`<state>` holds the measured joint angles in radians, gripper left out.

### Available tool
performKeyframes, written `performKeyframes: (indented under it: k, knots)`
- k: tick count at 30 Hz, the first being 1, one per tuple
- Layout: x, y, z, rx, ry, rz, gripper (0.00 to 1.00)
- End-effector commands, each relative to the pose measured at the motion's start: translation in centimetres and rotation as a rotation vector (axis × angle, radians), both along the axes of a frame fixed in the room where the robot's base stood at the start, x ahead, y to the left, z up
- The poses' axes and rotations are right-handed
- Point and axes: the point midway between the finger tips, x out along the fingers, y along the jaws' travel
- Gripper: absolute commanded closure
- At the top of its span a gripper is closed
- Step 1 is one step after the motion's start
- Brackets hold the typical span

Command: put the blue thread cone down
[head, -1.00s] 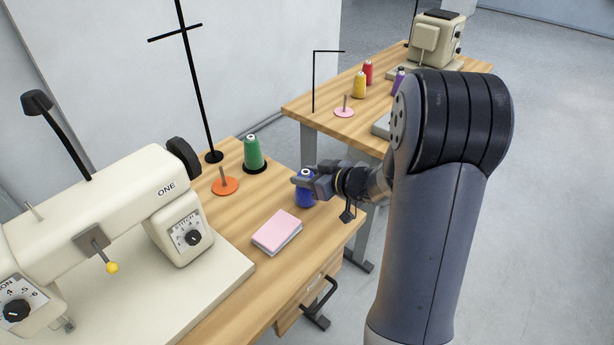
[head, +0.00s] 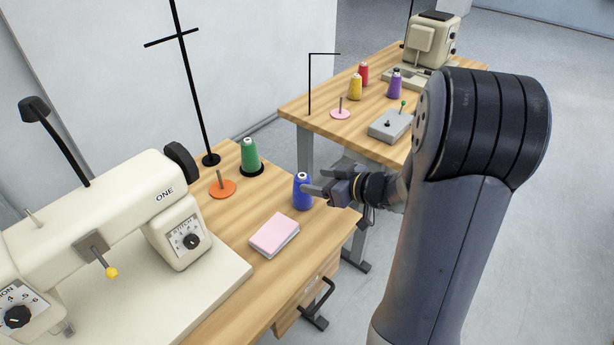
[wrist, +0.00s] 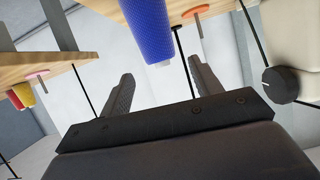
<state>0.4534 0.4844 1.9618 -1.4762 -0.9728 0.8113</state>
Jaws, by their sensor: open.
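The blue thread cone (head: 302,194) stands upright on the near wooden table (head: 237,213), close to its right edge, behind a pink pad. My gripper (head: 317,182) is open just right of the cone, with its fingers pointing at it. In the wrist view the blue cone (wrist: 150,28) appears beyond the open fingertips (wrist: 161,68), with nothing held between them. That view is turned over, so the table shows at the top.
A green cone (head: 250,155) and an orange spool holder (head: 222,188) stand behind. The pink pad (head: 274,235) lies in front. A sewing machine (head: 110,215) fills the left. A second table (head: 300,110) holds yellow, red and purple cones and a grey box (head: 390,125).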

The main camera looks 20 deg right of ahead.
Motion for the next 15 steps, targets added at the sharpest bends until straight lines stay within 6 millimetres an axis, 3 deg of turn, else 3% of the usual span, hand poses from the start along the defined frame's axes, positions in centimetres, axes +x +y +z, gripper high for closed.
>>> performKeyframes:
  k: [6, 15]
  knots:
    - [-3.1, -2.4, 1.8, 0.002, 0.000, -0.004, 0.39]
    - [-4.7, -3.6, 2.5, 0.001, 0.001, 0.000, 0.39]
